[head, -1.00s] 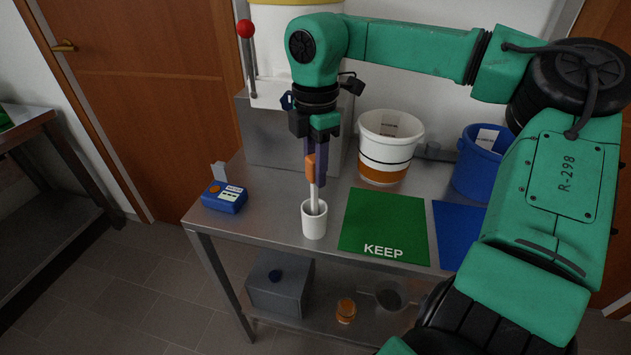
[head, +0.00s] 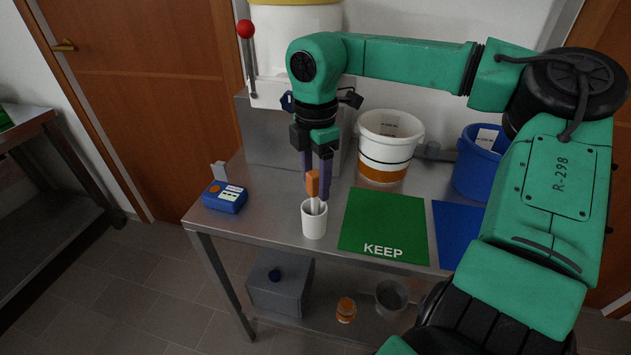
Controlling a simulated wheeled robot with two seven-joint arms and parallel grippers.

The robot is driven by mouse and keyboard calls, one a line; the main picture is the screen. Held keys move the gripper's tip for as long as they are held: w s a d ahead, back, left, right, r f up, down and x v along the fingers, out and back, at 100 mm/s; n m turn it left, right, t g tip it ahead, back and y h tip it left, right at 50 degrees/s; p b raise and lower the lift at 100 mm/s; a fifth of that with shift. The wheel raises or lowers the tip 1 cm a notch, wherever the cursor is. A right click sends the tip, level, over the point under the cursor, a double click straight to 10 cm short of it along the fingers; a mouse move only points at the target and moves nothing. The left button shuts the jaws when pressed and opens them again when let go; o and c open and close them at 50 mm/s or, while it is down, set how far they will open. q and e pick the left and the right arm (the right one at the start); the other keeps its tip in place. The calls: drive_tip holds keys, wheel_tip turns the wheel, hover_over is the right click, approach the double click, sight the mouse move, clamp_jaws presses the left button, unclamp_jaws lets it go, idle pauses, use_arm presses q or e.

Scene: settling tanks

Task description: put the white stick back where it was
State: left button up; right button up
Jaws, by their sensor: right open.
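The white stick (head: 314,206) has an orange upper end (head: 312,184) and stands in a small white cup (head: 314,223) near the front edge of the steel table. Its lower part is hidden inside the cup. My right gripper (head: 316,188) points down over the cup, its purple fingers apart on either side of the orange end. It is open; whether a finger still touches the stick I cannot tell. A second pale piece shows beside the stick in the cup mouth, too small to make out. My left gripper is not in view.
A green KEEP mat (head: 385,225) lies right of the cup, with a blue mat (head: 458,232) beyond it. A white and orange bucket (head: 386,150) and a blue bucket (head: 475,172) stand behind. A blue device (head: 224,197) sits at the table's left. Bare steel lies between device and cup.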

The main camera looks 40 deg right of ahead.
wheel_tip(320, 180, up, 11)
idle(0.5)
